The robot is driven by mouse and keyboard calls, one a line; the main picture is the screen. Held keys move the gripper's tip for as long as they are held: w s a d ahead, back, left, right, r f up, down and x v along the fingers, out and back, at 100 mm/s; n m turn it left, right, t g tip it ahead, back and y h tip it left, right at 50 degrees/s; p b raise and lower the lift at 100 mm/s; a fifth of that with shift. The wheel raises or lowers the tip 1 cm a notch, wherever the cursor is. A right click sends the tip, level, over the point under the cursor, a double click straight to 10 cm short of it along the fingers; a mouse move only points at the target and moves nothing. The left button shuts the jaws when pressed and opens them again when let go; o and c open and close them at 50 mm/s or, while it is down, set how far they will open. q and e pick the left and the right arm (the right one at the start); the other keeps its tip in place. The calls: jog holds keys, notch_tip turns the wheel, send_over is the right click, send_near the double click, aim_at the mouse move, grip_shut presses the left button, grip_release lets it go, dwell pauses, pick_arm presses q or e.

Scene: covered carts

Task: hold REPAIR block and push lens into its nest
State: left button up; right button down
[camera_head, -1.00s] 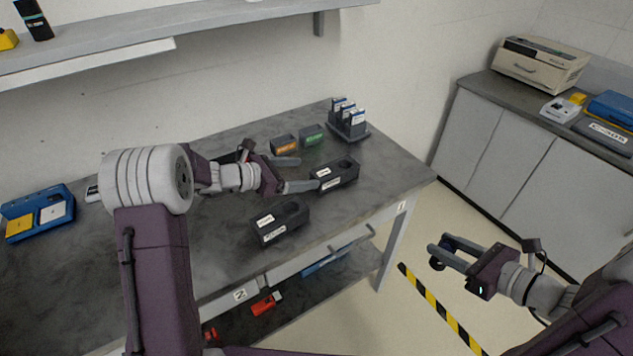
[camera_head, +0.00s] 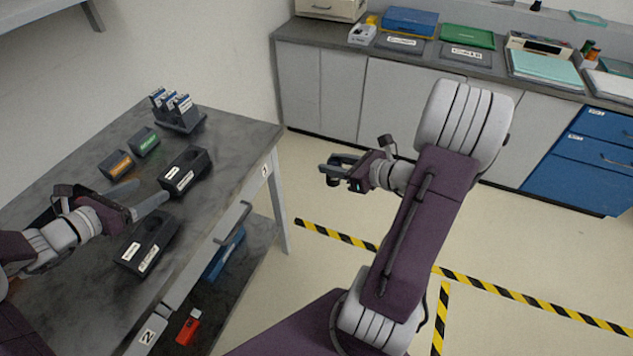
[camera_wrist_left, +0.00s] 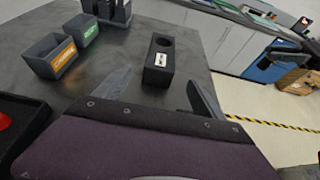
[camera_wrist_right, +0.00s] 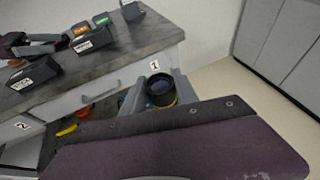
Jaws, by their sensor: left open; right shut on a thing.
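Two black labelled blocks with round openings stand on the bench: a far one (camera_head: 186,170) and a near one (camera_head: 147,243). I cannot read which is REPAIR. My left gripper (camera_head: 152,190) is open, its fingertips close to the far block and pointing toward it. In the left wrist view a black block (camera_wrist_left: 158,60) stands beyond the spread fingers, with nothing between them. My right gripper (camera_head: 328,173) is shut on the lens, over the floor to the right of the bench. The lens (camera_wrist_right: 160,88) is a dark cylinder with a yellowish ring.
An orange-labelled bin (camera_head: 115,165), a green-labelled bin (camera_head: 144,141) and a rack of upright cards (camera_head: 178,112) stand behind the blocks. The bench leg and drawer handle (camera_head: 233,222) lie between the blocks and my right gripper. Grey cabinets (camera_head: 400,110) line the back.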

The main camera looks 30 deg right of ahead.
aim_at(179, 174)
jog(key=w+d+r+h, duration=0.1)
jog(key=w+d+r, duration=0.25)
jog(key=w, duration=0.65)
jog(key=w+a+r+y, duration=0.1)
jog(key=w+a+r, duration=0.7)
jog(key=w, duration=0.4)
pick_arm(q)
jog(key=x, duration=1.2)
jog(key=shift+w+r, duration=0.1)
pick_arm(e)
jog(key=w+a+r+n+g+y, duration=0.1)
jog(key=a+n+y, duration=0.1)
jog(key=a, duration=1.1)
jog(key=w+a+r+n+g+y, duration=0.2)
jog(key=a+n, duration=0.1)
jog(key=a, duration=1)
jog(key=shift+w+a+y, duration=0.2)
jog(key=shift+w+y, duration=0.05)
jog(key=shift+y, duration=0.15)
